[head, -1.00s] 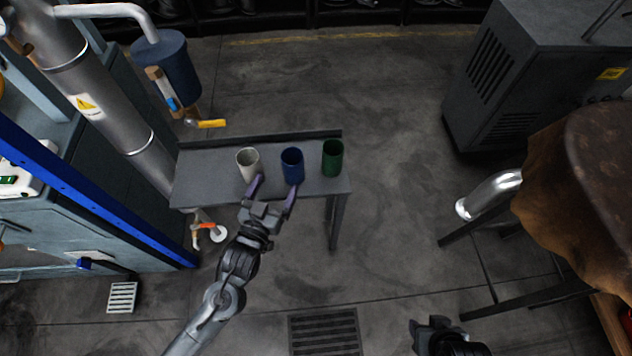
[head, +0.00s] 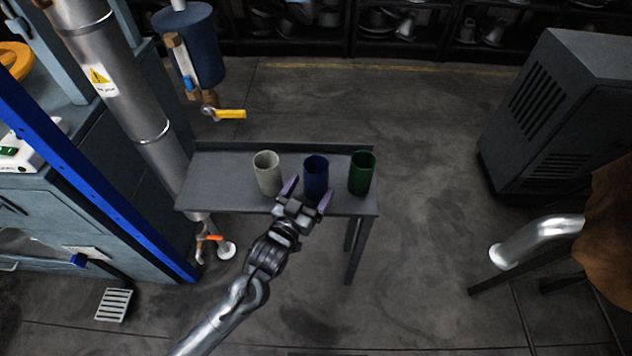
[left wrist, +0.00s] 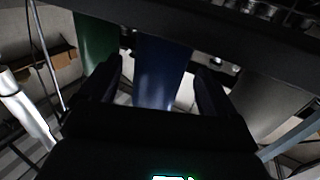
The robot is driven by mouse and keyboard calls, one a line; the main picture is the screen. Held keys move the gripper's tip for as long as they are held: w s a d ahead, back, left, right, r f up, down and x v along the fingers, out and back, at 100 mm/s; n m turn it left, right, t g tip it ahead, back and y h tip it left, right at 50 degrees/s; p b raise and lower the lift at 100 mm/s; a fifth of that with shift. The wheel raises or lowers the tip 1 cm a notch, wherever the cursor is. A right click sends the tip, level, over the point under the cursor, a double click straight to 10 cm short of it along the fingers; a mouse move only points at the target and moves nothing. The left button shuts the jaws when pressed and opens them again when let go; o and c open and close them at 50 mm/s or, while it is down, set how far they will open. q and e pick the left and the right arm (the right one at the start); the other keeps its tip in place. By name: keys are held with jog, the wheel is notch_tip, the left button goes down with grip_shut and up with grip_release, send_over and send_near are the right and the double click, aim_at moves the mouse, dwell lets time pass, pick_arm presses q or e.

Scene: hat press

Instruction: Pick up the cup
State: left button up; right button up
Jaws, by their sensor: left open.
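Three cups stand upright in a row on a narrow grey table (head: 225,173): a pale grey-white cup (head: 267,174), a dark blue cup (head: 316,174) and a green cup (head: 362,174). My left gripper (head: 307,194) is open at the table's front edge, its two purple-tipped fingers either side of the lower blue cup. In the left wrist view the blue cup (left wrist: 162,75) shows between the open fingers (left wrist: 157,88), with the green cup (left wrist: 97,42) to its left and the pale cup (left wrist: 260,103) to its right. I cannot tell whether a finger touches the blue cup.
A blue cylinder (head: 188,50) with a yellow-handled valve (head: 228,114) hangs behind the table's left end. A large grey pipe (head: 130,100) and blue-framed machinery stand at left. A dark vented cabinet (head: 560,110) is at right.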

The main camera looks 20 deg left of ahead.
aim_at(315, 167)
pick_arm(q)
jog(key=shift+w+f+b, duration=0.15)
jog(key=shift+w+b, duration=0.3)
jog(key=w+b, duration=0.1)
jog(key=w, duration=0.1)
jog(key=w+b, duration=0.1)
jog(key=w, duration=0.1)
jog(key=shift+d+r, duration=0.15)
jog(key=shift+r, duration=0.05)
jog(key=shift+w+r, duration=0.1)
jog(key=shift+w, duration=0.1)
jog(key=shift+s, duration=0.1)
jog(key=c, duration=1)
jog(key=shift+c, duration=0.6)
